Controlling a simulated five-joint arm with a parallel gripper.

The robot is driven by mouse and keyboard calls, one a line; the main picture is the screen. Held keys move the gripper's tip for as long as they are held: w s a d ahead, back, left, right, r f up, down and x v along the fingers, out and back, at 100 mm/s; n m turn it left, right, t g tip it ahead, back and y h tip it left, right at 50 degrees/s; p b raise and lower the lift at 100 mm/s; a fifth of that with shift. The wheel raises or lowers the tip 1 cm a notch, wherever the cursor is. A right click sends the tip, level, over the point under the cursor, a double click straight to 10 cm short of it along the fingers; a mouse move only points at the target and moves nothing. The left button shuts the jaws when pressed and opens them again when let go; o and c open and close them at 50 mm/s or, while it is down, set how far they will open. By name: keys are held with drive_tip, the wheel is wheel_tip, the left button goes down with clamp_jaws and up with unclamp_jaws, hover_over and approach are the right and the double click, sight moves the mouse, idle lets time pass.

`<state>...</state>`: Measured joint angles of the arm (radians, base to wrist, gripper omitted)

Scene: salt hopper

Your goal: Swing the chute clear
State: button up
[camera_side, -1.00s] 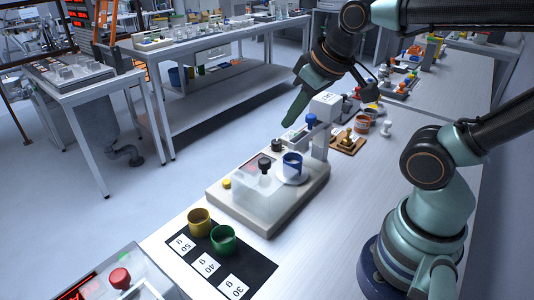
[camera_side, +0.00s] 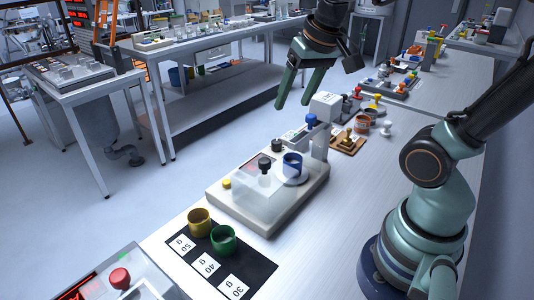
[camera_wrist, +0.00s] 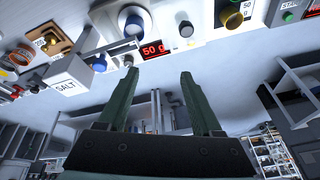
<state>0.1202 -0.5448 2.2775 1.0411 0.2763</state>
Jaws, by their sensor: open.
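The blue knob (camera_side: 311,121) of the chute stands on a grey arm in the side view, beside the grey post (camera_side: 320,145). I cannot clearly make out the chute's own outline. A blue cup (camera_side: 292,164) sits on a white round pan (camera_side: 291,178) on the scale base (camera_side: 262,222). In the wrist view the blue cup (camera_wrist: 134,20) is at the top. My gripper (camera_side: 293,104) is open and empty, fingers down, above and left of the blue knob, apart from it. Its fingers (camera_wrist: 160,73) also show in the wrist view.
The white salt box (camera_side: 325,107) stands behind the post. A black knob (camera_side: 264,164) and a yellow button (camera_side: 227,183) are on the base. Yellow (camera_side: 199,222) and green cups (camera_side: 223,239) stand on a black mat. A red display (camera_wrist: 152,50) reads 50 g.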

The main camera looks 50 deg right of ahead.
sight(311, 116)
drive_tip(key=w+d+r+m+g, duration=0.1)
drive_tip(key=w+d+m+g, duration=0.1)
drive_tip(key=d+m, duration=0.5)
drive_tip(key=w+d+r+m+g, duration=0.1)
drive_tip(key=w+d+m+g, duration=0.1)
drive_tip(key=d+m, duration=0.45)
drive_tip(key=shift+y, duration=0.3)
drive_tip(key=f, duration=1.1)
drive_tip(key=shift+s+d+f, duration=0.15)
drive_tip(key=shift+s+f, duration=0.05)
drive_tip(key=shift+f, duration=0.2)
clamp_jaws()
